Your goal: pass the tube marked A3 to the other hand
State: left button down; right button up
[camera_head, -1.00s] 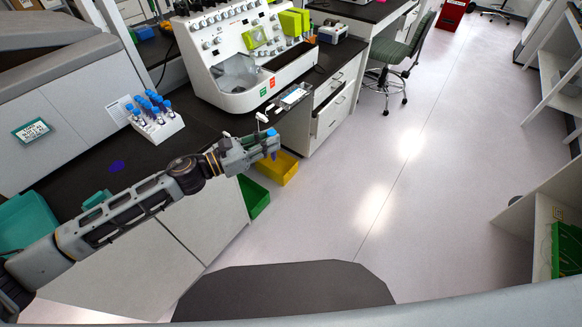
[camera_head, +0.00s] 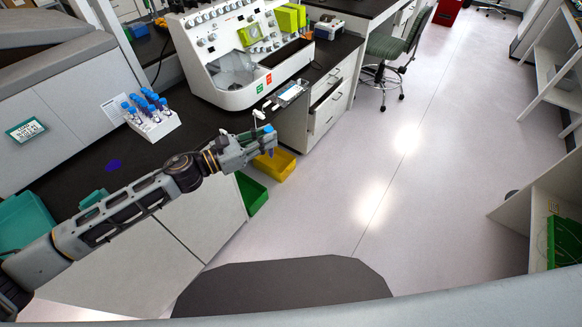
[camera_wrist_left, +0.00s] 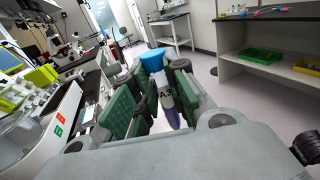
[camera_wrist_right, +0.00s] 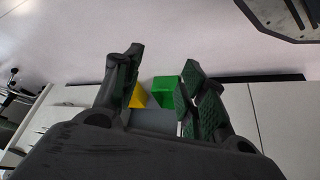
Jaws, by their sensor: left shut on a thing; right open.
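The tube marked A3 (camera_wrist_left: 165,98) has a blue cap and a dark lower part, and its label reads A3 in the left wrist view. My left gripper (camera_wrist_left: 158,105) is shut on it. In the head view the left gripper (camera_head: 262,142) holds the tube (camera_head: 269,130) out past the front of the dark counter, with the blue cap up. My right gripper (camera_wrist_right: 155,90) is open and empty in the right wrist view, above the floor side of the counter. The right gripper does not show in the head view.
A white rack (camera_head: 160,127) with several blue-capped tubes stands on the dark counter. A white analyser (camera_head: 225,85) stands behind it. A yellow bin (camera_head: 276,165) and a green bin (camera_head: 252,193) are below the left gripper. The floor (camera_head: 400,180) to the right is clear.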

jog(key=w+a+r+t, duration=0.2)
jog(key=w+a+r, duration=0.3)
jog(key=w+r, duration=0.45)
jog(key=n+t+y, duration=0.2)
jog(key=t+y, duration=0.3)
send_near(272, 154)
jog(key=shift+s+d+r, duration=0.2)
jog(key=shift+s+r, duration=0.1)
jog(key=shift+s, duration=0.05)
jog(key=shift+w, duration=0.1)
jog(key=shift+f+x, duration=0.2)
jog(key=shift+x, duration=5.75)
